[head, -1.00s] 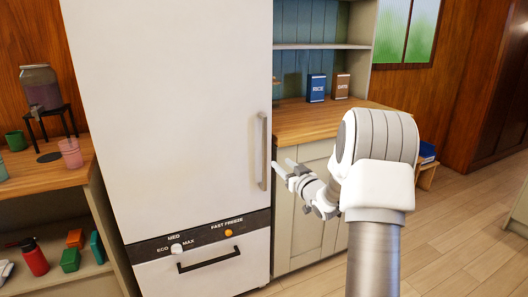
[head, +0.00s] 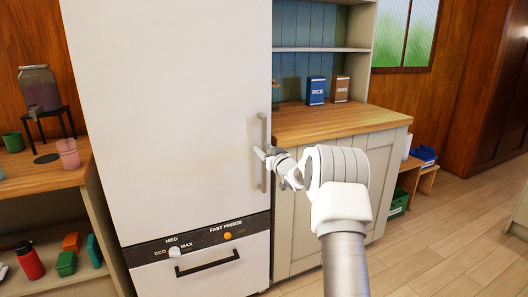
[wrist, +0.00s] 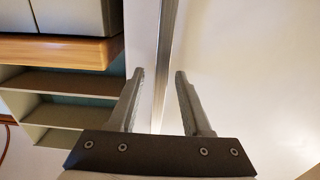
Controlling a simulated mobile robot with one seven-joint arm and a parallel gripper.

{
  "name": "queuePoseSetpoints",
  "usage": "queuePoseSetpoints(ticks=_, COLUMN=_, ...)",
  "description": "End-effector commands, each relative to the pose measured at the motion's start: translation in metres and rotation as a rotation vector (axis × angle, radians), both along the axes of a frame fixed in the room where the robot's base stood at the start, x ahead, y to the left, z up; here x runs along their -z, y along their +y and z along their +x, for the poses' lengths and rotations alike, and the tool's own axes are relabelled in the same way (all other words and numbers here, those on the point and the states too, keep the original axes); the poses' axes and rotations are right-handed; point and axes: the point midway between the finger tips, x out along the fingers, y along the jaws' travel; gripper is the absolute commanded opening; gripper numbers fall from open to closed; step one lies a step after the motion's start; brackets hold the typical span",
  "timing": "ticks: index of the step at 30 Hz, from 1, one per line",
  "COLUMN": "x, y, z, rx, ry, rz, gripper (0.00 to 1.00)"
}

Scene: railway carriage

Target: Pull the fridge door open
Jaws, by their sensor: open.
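The fridge door (head: 180,110) is a tall pale panel and looks shut. Its grey vertical bar handle (head: 262,130) runs along the door's right edge. My gripper (head: 261,153) is at the lower half of the handle, with its fingers pointing at the door. In the wrist view the handle (wrist: 165,55) runs down between my two spread fingers (wrist: 160,74), nearer the left fingertip in its lower part. The fingers are open. I cannot tell whether either one touches the bar.
A freezer drawer with a black handle (head: 208,263) and a control strip (head: 200,238) lie below the door. A wooden counter (head: 335,120) with two boxes stands right of the fridge. Shelves with a drink dispenser (head: 40,88) stand at the left. Floor (head: 440,220) is clear at the right.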

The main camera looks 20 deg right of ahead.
Motion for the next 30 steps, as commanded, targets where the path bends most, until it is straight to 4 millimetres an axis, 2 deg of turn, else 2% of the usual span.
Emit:
queuePoseSetpoints(ticks=11, x=0.0001, y=0.0005, z=0.0039, rx=0.0, ry=0.0, rz=0.0, gripper=0.49)
queuePoseSetpoints(ticks=19, x=0.0, y=0.0004, z=0.0037, rx=0.0, ry=0.0, rz=0.0, gripper=0.02)
queuePoseSetpoints(ticks=30, x=-0.0001, y=0.0003, z=0.0036, rx=0.0, ry=0.0, rz=0.0, gripper=0.0)
